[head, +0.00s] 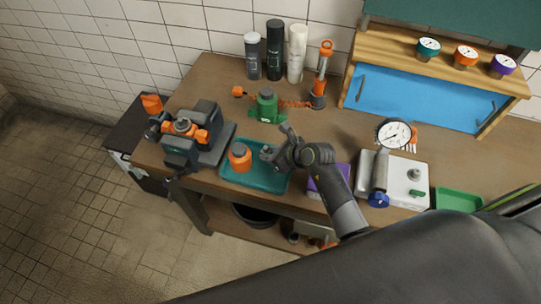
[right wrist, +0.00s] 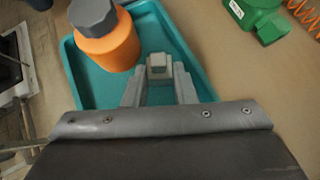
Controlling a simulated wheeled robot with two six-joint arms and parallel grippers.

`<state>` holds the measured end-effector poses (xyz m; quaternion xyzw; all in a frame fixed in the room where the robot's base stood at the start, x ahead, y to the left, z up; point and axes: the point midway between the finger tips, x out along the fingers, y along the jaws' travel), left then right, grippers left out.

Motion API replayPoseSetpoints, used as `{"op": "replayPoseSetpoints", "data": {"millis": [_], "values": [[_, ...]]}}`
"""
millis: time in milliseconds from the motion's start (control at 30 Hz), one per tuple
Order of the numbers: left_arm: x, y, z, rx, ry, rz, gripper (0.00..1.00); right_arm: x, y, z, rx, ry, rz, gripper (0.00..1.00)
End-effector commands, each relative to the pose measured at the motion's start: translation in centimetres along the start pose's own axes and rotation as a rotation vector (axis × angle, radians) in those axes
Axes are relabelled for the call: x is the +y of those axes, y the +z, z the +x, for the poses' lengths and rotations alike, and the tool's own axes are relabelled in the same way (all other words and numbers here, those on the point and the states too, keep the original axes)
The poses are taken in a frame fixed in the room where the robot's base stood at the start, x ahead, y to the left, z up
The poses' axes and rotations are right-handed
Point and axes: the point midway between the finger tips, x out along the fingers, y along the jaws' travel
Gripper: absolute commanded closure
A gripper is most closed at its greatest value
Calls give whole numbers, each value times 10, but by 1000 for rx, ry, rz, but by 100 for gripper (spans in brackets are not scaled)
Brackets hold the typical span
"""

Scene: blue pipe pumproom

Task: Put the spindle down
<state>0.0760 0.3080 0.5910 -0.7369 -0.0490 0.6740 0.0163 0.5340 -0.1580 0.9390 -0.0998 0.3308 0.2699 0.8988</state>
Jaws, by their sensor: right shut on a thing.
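My right gripper (head: 278,146) is over the right part of a teal tray (head: 236,174) on the wooden bench. In the right wrist view my right gripper (right wrist: 160,84) is shut on a small grey piece with a squarish end, which I take as the spindle (right wrist: 160,66). The teal tray (right wrist: 179,45) lies below it. The spindle's lower part is hidden, and I cannot tell whether it touches the tray. An orange bottle with a grey cap (head: 240,158) stands in the tray's left part, beside the gripper. My left gripper is not in view.
A vise (head: 190,140) stands left of the tray, and a green device with an orange coil (head: 267,108) behind it. A purple box (head: 327,183) and a dial gauge (head: 393,133) are to the right. Canisters (head: 274,50) line the back. Bare bench shows between the green device and gauge.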

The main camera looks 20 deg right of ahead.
Motion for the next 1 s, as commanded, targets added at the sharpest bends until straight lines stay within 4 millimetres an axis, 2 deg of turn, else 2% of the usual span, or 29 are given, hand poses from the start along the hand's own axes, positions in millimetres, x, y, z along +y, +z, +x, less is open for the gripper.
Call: {"op": "replayPoseSetpoints", "data": {"millis": [33, 167, 567, 600, 733, 1000], "values": [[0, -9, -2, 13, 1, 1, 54, 1, -6, 4, 3, 3, 4, 98], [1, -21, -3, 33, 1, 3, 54, 0, -15, 13, 1, 1, 2, 98], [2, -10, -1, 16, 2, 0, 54, 0, -20, 17, 0, 1, 1, 98], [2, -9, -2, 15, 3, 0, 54, 0, -19, 17, 0, 0, 1, 72], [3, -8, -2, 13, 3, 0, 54, 0, -19, 16, 0, 0, 1, 55], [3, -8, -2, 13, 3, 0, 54, 0, -19, 16, 0, 0, 1, 54]]}}
